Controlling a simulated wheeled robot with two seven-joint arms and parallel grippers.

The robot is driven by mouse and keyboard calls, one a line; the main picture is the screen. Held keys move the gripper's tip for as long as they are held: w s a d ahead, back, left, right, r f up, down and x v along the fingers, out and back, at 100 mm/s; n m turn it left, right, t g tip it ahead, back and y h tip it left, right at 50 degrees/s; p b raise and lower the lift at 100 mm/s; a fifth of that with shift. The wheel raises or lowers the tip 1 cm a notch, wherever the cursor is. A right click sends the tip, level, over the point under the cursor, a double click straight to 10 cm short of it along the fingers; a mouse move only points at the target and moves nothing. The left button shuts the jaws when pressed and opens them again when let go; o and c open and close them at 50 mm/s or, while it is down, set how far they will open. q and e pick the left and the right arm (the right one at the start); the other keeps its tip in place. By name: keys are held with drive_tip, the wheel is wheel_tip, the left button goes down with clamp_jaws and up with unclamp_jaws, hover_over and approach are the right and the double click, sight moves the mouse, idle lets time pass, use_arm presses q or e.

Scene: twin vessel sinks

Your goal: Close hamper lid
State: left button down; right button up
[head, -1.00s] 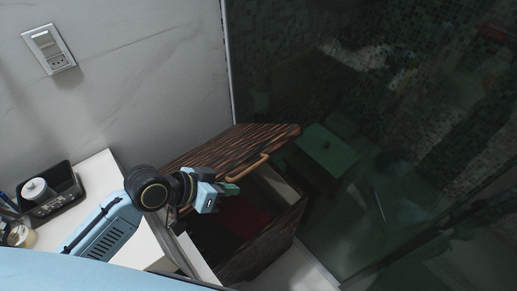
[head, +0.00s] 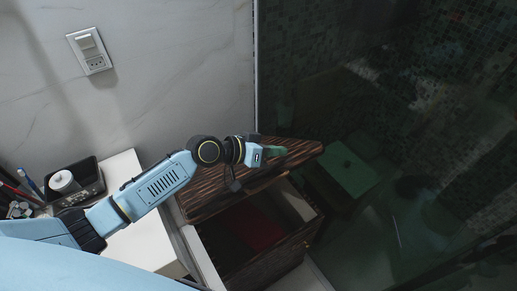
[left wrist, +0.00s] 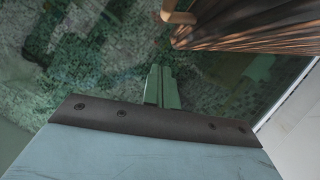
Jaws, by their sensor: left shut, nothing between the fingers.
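The dark brown striped hamper (head: 287,255) stands against the wall with its lid (head: 265,175) raised at a slant. Its opening faces me, and a red thing (head: 252,228) and pale lining show inside. My left gripper (head: 274,151) is shut and empty. In the head view its fingers overlap the lid's upper far part; I cannot tell whether they touch it. In the left wrist view the shut green fingers (left wrist: 162,87) appear apart from the lid (left wrist: 245,22), whose edge and tan handle (left wrist: 178,16) are at the top. My right gripper is not in view.
A white counter (head: 140,243) with a black organiser (head: 80,190) lies left of the hamper, under my left arm. A dark glass panel (head: 400,130) stands to the right. A marble wall (head: 170,80) is behind.

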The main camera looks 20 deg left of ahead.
use_arm(q)
drive_tip(key=shift+s+d+f, duration=0.2)
drive_tip(key=shift+d+f, duration=0.05)
drive_tip(key=shift+f, duration=0.4)
drive_tip(key=shift+s+d+f, duration=0.25)
drive_tip(key=shift+f, duration=0.4)
drive_tip(key=shift+s+d+f, duration=0.2)
drive_tip(key=shift+d+f, duration=0.05)
drive_tip(key=shift+f, duration=0.4)
